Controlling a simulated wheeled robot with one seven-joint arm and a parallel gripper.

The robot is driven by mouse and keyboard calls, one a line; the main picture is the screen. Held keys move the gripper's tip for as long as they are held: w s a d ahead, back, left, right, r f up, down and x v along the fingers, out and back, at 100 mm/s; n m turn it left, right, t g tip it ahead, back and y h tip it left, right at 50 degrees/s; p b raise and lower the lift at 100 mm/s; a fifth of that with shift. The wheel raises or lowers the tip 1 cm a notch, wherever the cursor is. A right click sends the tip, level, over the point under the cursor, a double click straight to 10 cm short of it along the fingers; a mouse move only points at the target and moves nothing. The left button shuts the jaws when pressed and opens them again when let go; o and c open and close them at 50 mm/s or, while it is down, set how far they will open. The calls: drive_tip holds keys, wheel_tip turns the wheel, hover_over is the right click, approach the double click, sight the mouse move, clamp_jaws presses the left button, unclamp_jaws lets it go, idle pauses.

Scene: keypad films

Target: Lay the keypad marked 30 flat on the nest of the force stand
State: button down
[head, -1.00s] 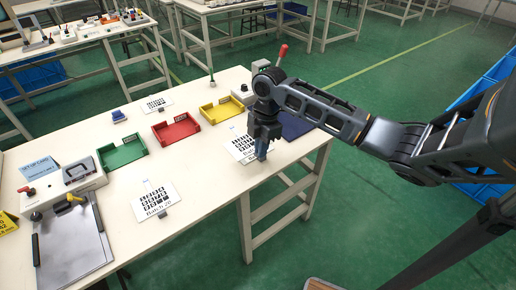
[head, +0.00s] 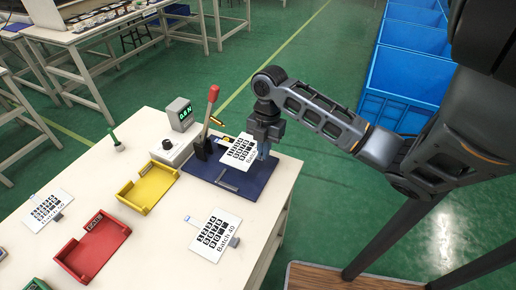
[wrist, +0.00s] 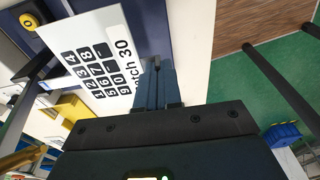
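The keypad marked 30 (wrist: 100,62) is a white sheet with black keys; its "Batch 30" label faces my fingers in the wrist view. In the head view the keypad (head: 238,151) is at the far right part of the blue base of the force stand (head: 250,183). My gripper (head: 264,150) is shut on the keypad's near-label edge, and its fingers also show in the wrist view (wrist: 155,84). The keypad looks raised over the base, but the gap is hard to judge. It covers part of the stand, and I cannot make out the nest clearly.
The stand's red-knobbed lever (head: 206,115) rises left of the keypad, beside a grey box with a green display (head: 179,112). A Batch 40 keypad (head: 213,236) lies in front. Yellow (head: 137,205) and red (head: 72,262) trays stand left.

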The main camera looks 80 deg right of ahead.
sight(263, 177)
drive_tip(key=shift+f+b, duration=0.15)
drive_tip(key=shift+b, duration=0.15)
wheel_tip(263, 177, down, 8)
drive_tip(key=b, duration=0.7)
drive_tip(key=shift+f+b, duration=0.35)
drive_tip(key=shift+b, duration=0.05)
idle(0.8)
drive_tip(key=c, duration=1.2)
unclamp_jaws()
drive_tip(key=shift+r, duration=0.15)
drive_tip(key=r, duration=0.5)
drive_tip(key=d+r, duration=0.1)
drive_tip(key=r, duration=0.1)
drive_tip(key=shift+s+r, duration=0.1)
drive_tip(key=shift+r, duration=0.15)
drive_tip(key=shift+a, duration=0.1)
